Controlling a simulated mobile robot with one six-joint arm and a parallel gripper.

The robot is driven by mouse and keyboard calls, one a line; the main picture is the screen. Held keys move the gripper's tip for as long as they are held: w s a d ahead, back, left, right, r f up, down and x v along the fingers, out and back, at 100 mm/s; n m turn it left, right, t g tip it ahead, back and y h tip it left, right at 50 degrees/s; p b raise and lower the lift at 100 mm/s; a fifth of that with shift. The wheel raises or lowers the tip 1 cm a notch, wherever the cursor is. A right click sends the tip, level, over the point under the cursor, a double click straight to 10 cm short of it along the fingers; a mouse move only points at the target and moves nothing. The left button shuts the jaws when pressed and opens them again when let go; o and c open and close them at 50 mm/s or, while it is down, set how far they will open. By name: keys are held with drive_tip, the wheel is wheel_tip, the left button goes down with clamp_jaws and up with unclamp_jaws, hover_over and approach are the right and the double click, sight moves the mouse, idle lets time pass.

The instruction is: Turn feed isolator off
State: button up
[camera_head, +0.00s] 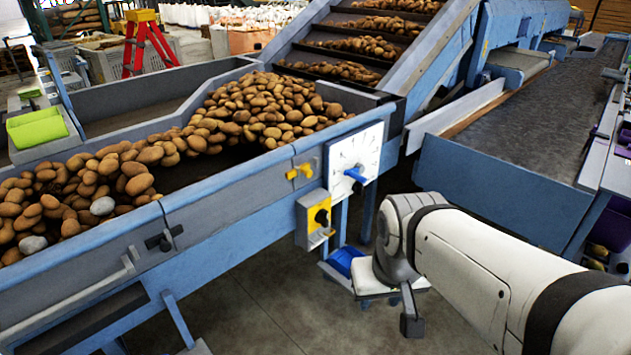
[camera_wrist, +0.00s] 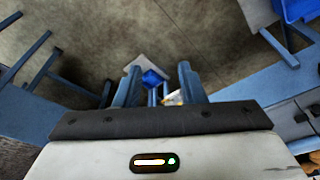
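A grey and yellow switch box with a black rotary knob (camera_head: 321,217) hangs on the side of the blue potato hopper, below the white dial panel. It looks like the isolator; its label and exact setting are too small to read. My gripper (camera_wrist: 160,70) shows two separated fingers in the wrist view, with nothing between them. In the head view my arm comes in from the right. Its wrist is right of and below the box, apart from it, and most of the gripper is hidden there.
A white dial panel (camera_head: 354,160) with a blue lever and a yellow handle (camera_head: 300,172) are close above the box. A blue crate (camera_head: 346,261) stands low beneath it. The hopper (camera_head: 235,195) full of potatoes blocks the left; a conveyor (camera_head: 530,115) is at right.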

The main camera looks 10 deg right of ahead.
sight(328, 220)
drive_tip(key=shift+a, duration=0.2)
